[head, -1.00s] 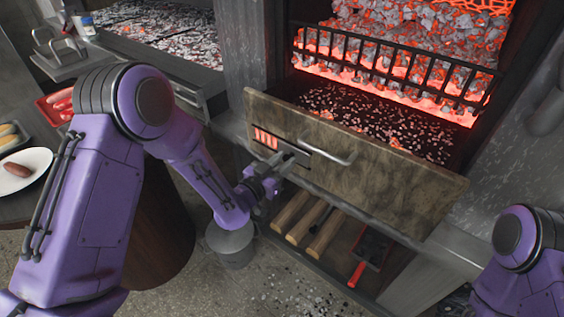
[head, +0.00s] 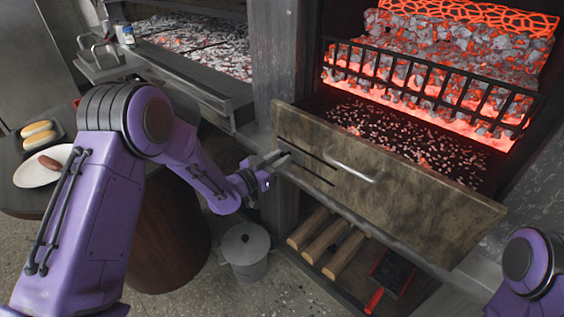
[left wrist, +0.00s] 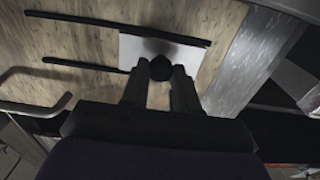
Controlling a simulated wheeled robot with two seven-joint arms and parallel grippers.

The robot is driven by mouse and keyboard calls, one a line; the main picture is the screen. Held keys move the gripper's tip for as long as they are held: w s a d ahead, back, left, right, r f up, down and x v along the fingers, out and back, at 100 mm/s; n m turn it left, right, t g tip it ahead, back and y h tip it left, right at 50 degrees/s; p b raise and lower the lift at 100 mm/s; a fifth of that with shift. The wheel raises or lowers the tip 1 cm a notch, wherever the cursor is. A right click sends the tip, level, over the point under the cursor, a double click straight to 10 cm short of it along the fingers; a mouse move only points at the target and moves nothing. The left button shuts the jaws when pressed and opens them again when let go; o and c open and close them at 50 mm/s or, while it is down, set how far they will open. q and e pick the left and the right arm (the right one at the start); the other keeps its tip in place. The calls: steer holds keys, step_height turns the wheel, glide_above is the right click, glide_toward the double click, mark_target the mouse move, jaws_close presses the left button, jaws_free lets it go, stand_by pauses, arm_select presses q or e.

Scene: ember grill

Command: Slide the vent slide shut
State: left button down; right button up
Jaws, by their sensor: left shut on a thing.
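The vent slide (head: 287,148) is a small grey metal plate on the wooden front of the ash drawer (head: 410,194). It sits at the left end of two dark rails, and no glowing vent slots show beside it. In the left wrist view the plate (left wrist: 134,50) lies flat between the rails, with a dark round knob (left wrist: 161,68). My left gripper (head: 273,162) is shut on the knob; its fingers (left wrist: 158,88) stand either side of it in the left wrist view. My right gripper is out of view.
The drawer stands pulled out below glowing coals (head: 440,70). A lidded grey pot (head: 243,255) stands on the floor below my left gripper. Split logs (head: 325,240) lie underneath.

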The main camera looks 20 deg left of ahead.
arm_select(q)
steer(key=shift+w+a+r, duration=0.1)
steer(key=shift+a, duration=0.1)
steer(key=c, duration=0.9)
jaws_free()
steer(key=shift+o, duration=0.2)
steer(key=shift+a, duration=0.15)
steer(key=b+v, duration=0.1)
steer(key=v, duration=0.9)
steer(key=shift+s, duration=0.25)
